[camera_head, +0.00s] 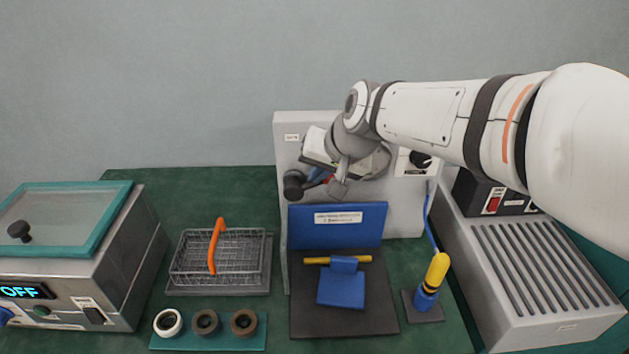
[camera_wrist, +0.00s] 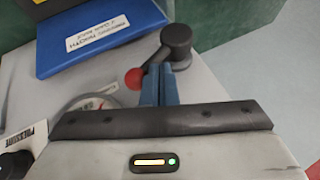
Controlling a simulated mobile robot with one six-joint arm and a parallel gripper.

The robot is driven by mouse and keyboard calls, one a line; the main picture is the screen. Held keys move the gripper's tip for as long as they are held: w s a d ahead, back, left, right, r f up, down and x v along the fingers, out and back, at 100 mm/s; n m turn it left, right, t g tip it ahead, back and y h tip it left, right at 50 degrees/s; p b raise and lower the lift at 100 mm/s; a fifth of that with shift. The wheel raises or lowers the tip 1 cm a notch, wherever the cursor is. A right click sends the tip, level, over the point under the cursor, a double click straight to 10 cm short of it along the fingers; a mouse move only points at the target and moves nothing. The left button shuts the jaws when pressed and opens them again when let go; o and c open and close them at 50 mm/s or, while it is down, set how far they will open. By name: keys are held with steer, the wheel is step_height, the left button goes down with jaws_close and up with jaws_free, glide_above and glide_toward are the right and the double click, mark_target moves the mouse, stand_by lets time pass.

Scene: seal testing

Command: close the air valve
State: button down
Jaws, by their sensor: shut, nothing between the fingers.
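The air valve appears to be the black lever with a round end (camera_head: 294,184) at the left side of the grey upright panel (camera_head: 285,230); the same black lever (camera_wrist: 176,45) shows in the wrist view. My gripper (camera_head: 317,178) is at the panel, just right of the black round end. Its blue fingers (camera_wrist: 160,85) are together with nothing between them, close to the lever and the red ball. I cannot tell whether they touch. My wrist hides part of the panel behind it.
A blue lid (camera_head: 338,226) stands open below my gripper, with a yellow bar (camera_head: 338,260) in front. A yellow-and-blue tool (camera_head: 432,282) stands right. A wire basket (camera_head: 240,258) and rings (camera_head: 205,322) are left. A black knob (camera_wrist: 15,165) is near the pressure label.

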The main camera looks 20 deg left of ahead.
steer(key=y+b, duration=0.1)
steer(key=d+f+b, duration=0.1)
steer(key=b, duration=0.1)
steer(key=f+y+b, duration=0.1)
steer(key=b, duration=0.1)
steer(key=shift+w+d+f+m+g+y, duration=0.15)
steer(key=shift+w+m+g+y, duration=0.15)
steer(key=shift+g, duration=0.1)
steer(key=shift+d+f+b, duration=0.25)
steer(key=shift+f+b, duration=0.05)
steer(key=shift+b, duration=0.85)
steer(key=shift+d+f+b, duration=0.15)
steer(key=shift+f+b, duration=0.3)
steer(key=w+p+v, duration=0.1)
steer(key=p+v, duration=0.2)
steer(key=v, duration=1)
steer(key=shift+d, duration=0.3)
steer(key=shift+f, duration=0.15)
steer(key=s+d+f+h+p, duration=0.2)
steer(key=s+d+f+p, duration=0.1)
steer(key=d, duration=0.4)
steer(key=s+d+f+m+h+p, duration=0.1)
steer(key=s+d+f+h+p, duration=0.1)
steer(key=d, duration=0.5)
steer(key=s+d+f+m+h+p, duration=0.1)
steer(key=s+d+f+h+p, duration=0.2)
steer(key=s+d+p, duration=0.3)
steer(key=shift+s+d+f+h, duration=0.35)
steer(key=shift+s+d+h, duration=0.1)
steer(key=shift+s+h, duration=0.3)
